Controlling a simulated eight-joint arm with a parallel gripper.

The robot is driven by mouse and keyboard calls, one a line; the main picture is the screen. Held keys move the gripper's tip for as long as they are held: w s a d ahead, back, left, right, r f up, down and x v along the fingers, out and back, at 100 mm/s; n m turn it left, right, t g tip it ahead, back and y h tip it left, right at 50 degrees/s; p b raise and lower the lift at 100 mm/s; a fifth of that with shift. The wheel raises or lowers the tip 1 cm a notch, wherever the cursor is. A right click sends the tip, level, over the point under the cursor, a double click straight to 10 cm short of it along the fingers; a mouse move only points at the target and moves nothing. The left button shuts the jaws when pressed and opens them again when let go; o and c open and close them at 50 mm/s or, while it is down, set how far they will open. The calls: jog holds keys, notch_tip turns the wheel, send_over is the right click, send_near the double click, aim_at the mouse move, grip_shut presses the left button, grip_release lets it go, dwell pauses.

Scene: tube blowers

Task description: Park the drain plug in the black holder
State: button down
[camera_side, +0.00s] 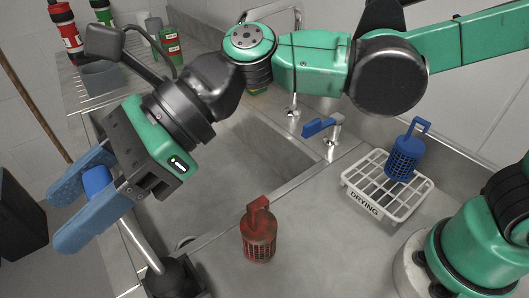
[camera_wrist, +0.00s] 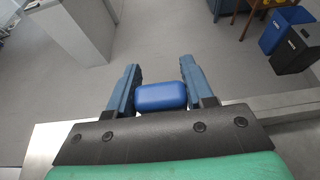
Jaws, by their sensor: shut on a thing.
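My gripper (camera_side: 85,205) is at the left in the side view, tilted down, with its blue fingers closed around the blue grip (camera_side: 97,181) of a metal rod. The grip also shows between the fingers in the wrist view (camera_wrist: 161,97). The rod (camera_side: 140,242) slants down to the right and meets a black piece (camera_side: 175,279) at the bottom edge. I cannot tell whether this black piece is the holder or the rod's own end, nor whether the rod is seated in anything. The rod appears to be the drain plug. Its lower part is hidden in the wrist view.
A red basket with a handle (camera_side: 258,236) stands on the steel counter. A blue basket (camera_side: 405,155) stands on a white drying rack (camera_side: 359,187) at right. The sink basin (camera_side: 265,148) and tap (camera_side: 292,107) lie behind. Bottles (camera_side: 66,30) and bins (camera_wrist: 286,30) stand farther off.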

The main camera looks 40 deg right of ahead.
aim_at(145, 250)
jog(key=shift+f, duration=2.25)
jog(key=shift+c, duration=1.7)
grip_release()
